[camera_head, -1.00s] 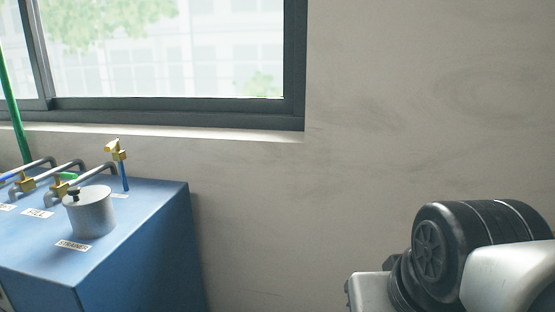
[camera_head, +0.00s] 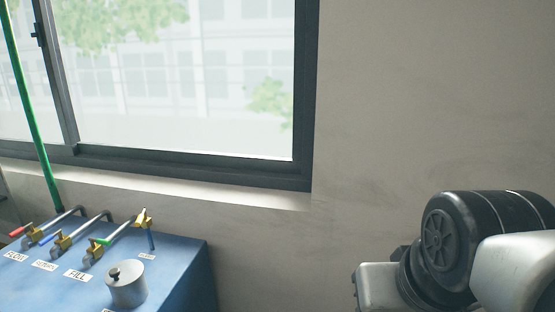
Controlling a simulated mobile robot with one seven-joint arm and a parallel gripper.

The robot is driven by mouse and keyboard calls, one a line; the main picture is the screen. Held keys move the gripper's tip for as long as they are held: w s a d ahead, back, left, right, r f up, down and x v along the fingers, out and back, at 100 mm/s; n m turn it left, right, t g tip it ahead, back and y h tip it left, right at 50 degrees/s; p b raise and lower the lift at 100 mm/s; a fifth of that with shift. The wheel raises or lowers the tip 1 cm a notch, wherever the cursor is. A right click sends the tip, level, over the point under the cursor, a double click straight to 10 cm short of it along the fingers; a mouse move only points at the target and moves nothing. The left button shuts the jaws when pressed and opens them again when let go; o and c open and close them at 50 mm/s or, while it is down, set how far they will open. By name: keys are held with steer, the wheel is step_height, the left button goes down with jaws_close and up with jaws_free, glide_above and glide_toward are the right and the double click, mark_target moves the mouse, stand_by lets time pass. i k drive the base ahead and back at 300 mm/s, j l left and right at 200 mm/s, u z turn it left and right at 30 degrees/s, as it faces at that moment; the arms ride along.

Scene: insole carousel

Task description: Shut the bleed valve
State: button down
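A blue cabinet (camera_head: 190,268) at the lower left carries several brass valves. One brass valve (camera_head: 143,217) stands apart at the back right corner, with a blue handle (camera_head: 151,240) pointing down. The small label (camera_head: 147,257) by it is too small to read, so I cannot tell for sure that it is the bleed valve. Three more valves sit in a row on grey pipes: one with a red handle (camera_head: 21,230), one with a blue handle (camera_head: 48,239), and one with a green handle (camera_head: 101,241) by the FILL label (camera_head: 77,275). My gripper is out of view.
A metal pot with a black knob (camera_head: 127,285) stands at the front of the cabinet top. A green pipe (camera_head: 30,120) rises at the left. A window (camera_head: 190,165) and bare wall (camera_head: 430,100) lie behind. Part of my arm shows at the lower right.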

mark_target(143, 216)
steer(key=u, duration=1.75)
